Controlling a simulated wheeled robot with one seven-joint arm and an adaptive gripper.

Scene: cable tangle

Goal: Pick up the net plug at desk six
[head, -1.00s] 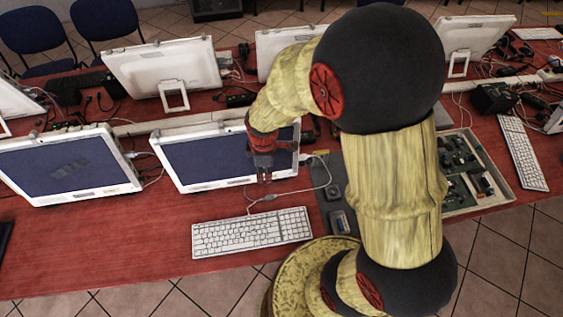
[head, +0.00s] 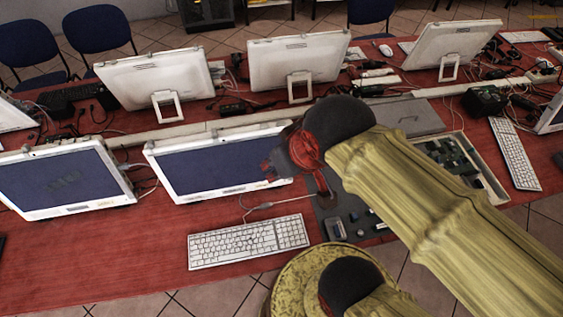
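I cannot pick out a net plug for certain, nor any desk number. A thin white cable with a small pale piece (head: 263,206) on it lies behind the white keyboard (head: 248,241) on the red table. My gripper (head: 268,170) shows only as a small red and dark part in front of the right near monitor's screen (head: 205,165). The rest of it is hidden behind my arm's dark and red joint. I cannot see its fingertips clearly, nor whether anything is between them.
Another monitor (head: 62,180) stands at left on the red table (head: 90,260). White monitors (head: 300,62) stand in a row behind, among dark adapters and tangled cables. An open tray of circuit boards (head: 465,165) and another keyboard (head: 515,153) lie at right.

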